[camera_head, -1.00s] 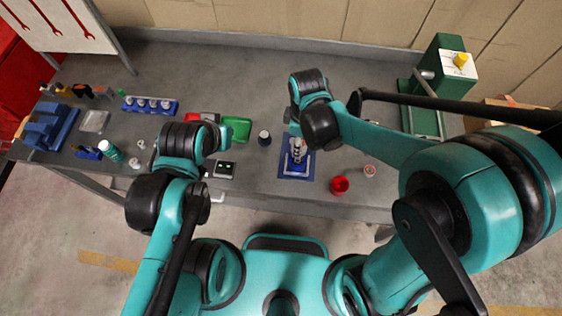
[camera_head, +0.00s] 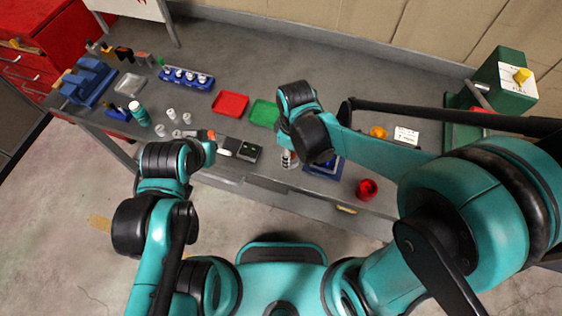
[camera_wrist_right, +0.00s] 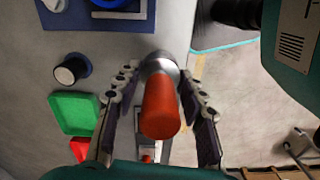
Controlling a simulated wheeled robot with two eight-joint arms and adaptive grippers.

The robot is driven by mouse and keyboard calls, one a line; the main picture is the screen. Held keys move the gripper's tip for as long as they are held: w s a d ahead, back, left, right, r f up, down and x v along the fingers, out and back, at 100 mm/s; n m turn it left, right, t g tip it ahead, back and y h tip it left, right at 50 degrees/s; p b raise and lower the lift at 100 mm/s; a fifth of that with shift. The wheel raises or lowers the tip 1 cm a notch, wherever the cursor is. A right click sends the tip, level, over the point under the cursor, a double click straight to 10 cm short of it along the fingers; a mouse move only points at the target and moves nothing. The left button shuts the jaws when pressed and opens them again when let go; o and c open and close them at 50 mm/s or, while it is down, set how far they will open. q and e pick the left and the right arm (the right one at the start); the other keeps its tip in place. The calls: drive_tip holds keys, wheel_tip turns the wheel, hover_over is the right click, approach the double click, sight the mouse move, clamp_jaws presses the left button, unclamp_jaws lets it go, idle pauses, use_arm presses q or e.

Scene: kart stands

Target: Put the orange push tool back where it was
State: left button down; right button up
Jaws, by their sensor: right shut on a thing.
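The orange push tool (camera_wrist_right: 161,108) shows in the right wrist view as an orange-red cylinder with a shiny metal collar. It is between the fingers of my right gripper (camera_wrist_right: 160,95), which is shut on it. In the head view my right gripper (camera_head: 289,158) is over the bench's front part, just left of the blue mat (camera_head: 335,171); the wrist hides most of the tool there. My left gripper (camera_head: 208,150) is near the bench's front edge, largely hidden by its own wrist, so its jaws cannot be made out.
A green tray (camera_head: 264,113) and red tray (camera_head: 230,104) lie behind the grippers. A black-and-white knob (camera_wrist_right: 70,70) stands beside the green tray. A red cup (camera_head: 367,189) is at the front right. A blue rack (camera_head: 187,78) stands at the back. The bench's back middle is clear.

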drive_tip(key=a+f, duration=0.1)
drive_tip(key=w+a, duration=0.1)
drive_tip(key=shift+w+a+f+b, duration=0.2)
drive_tip(key=shift+a+f+b, duration=0.1)
drive_tip(key=shift+f, duration=0.1)
wheel_tip(320, 180, down, 4)
drive_tip(key=shift+f+b, duration=0.1)
drive_tip(key=shift+b, duration=0.65)
drive_tip(key=o, duration=1.2)
drive_tip(key=shift+c, duration=0.2)
